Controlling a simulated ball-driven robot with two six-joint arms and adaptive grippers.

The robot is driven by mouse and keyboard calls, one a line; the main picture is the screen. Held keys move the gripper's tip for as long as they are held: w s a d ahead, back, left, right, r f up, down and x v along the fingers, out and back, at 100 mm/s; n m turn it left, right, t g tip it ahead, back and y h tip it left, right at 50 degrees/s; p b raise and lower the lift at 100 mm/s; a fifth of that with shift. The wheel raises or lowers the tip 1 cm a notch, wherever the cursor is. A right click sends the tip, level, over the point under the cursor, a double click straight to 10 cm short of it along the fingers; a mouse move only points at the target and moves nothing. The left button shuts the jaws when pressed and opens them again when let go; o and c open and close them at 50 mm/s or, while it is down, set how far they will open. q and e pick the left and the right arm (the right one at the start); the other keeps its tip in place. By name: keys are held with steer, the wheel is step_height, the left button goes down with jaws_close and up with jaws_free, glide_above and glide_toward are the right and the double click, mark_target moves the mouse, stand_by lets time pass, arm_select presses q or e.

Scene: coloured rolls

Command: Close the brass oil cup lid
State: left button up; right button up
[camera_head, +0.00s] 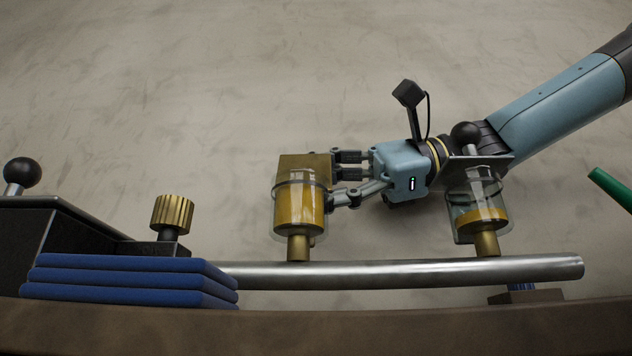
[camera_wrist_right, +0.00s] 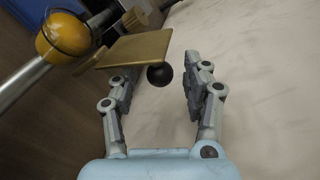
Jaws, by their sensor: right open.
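The brass oil cup (camera_head: 302,208) is a glass cup of amber oil on a brass stem, standing on the steel pipe. Its square brass lid (camera_head: 303,160) is raised behind the cup, not lying on its rim. In the right wrist view the lid (camera_wrist_right: 128,50) is a tilted plate with a black ball knob (camera_wrist_right: 160,75) on its face. My right gripper (camera_head: 340,178) is open beside the lid. In the wrist view its fingers stand either side of the knob, nearer the left finger; contact cannot be told. My left gripper is not in view.
A second glass cup (camera_head: 478,215) with a raised grey lid (camera_head: 480,160) stands right on the pipe (camera_head: 400,274), in front of my right forearm. Left are blue pads (camera_head: 125,282), a brass knurled knob (camera_head: 172,214) and a black ball lever (camera_head: 22,173). A green rod (camera_head: 610,187) is at right.

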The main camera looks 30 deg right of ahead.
steer(key=shift+c, duration=0.4)
jaws_close()
steer(key=b, duration=0.2)
steer(key=n+b, duration=0.1)
steer(key=b, duration=0.1)
steer(key=shift+s+a+n, duration=0.2)
steer(key=shift+s+n, duration=0.1)
steer(key=shift+s+a+r+n+t+h+b, duration=0.15)
steer(key=shift+s+r+n+t+b, duration=0.1)
steer(key=shift+r+n, duration=0.1)
steer(key=shift+s+a+r+n+t+h+b, duration=0.1)
steer(key=shift+r+n+t+h+b, duration=0.05)
steer(key=shift+r+n+t+b, duration=0.15)
steer(key=shift+r+n, duration=0.1)
steer(key=shift+n, duration=0.15)
